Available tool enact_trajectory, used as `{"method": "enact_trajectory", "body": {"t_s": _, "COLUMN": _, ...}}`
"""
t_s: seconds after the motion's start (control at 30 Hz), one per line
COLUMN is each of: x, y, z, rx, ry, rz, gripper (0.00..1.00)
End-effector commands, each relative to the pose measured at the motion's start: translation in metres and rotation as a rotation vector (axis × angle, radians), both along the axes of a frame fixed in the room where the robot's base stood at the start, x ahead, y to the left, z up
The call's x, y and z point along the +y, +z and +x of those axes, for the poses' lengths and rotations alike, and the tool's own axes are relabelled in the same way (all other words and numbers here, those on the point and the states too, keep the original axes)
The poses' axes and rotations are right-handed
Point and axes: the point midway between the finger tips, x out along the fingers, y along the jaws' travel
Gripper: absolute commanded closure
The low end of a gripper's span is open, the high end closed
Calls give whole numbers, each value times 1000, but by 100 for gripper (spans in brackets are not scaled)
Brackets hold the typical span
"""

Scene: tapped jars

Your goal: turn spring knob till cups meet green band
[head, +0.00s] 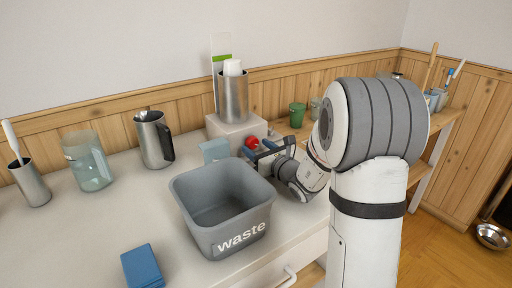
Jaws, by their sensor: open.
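A white stack of cups (232,67) stands up out of a metal cylinder (234,97) on a pale box base (222,129). Behind it is a clear upright gauge plate with a green band (221,58); the top of the cups appears slightly below the band, with a small gap in this view. A red knob (252,143) sits low at the box's right front. My gripper (256,147) is open at the knob, its dark fingers close to it. The picture is too small to tell whether they touch it.
A grey waste bin (205,230) stands close in front of the box. A light blue block (214,150) is behind the bin. A metal pitcher (152,142), a glass jar (87,165) and a blue block (142,267) are leftward. A green cup (297,114) stands right of the box.

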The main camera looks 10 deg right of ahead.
Motion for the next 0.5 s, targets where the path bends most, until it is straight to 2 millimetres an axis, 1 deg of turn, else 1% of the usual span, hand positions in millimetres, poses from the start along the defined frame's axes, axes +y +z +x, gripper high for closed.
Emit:
{"method": "enact_trajectory", "body": {"t_s": 0.03, "x": 3, "y": 0, "z": 6, "rx": -1, "ry": 2, "rz": -1, "gripper": 41}}
{"method": "enact_trajectory", "body": {"t_s": 0.1, "x": 5, "y": 0, "z": 11, "rx": 0, "ry": 1, "rz": 0, "gripper": 41}}
{"method": "enact_trajectory", "body": {"t_s": 0.2, "x": 6, "y": 0, "z": 15, "rx": 0, "ry": 0, "rz": 0, "gripper": 41}}
{"method": "enact_trajectory", "body": {"t_s": 0.43, "x": 6, "y": 0, "z": 15, "rx": 0, "ry": -1, "rz": 0, "gripper": 41}}
{"method": "enact_trajectory", "body": {"t_s": 0.5, "x": 5, "y": 0, "z": 15, "rx": 0, "ry": -2, "rz": 0, "gripper": 46}}
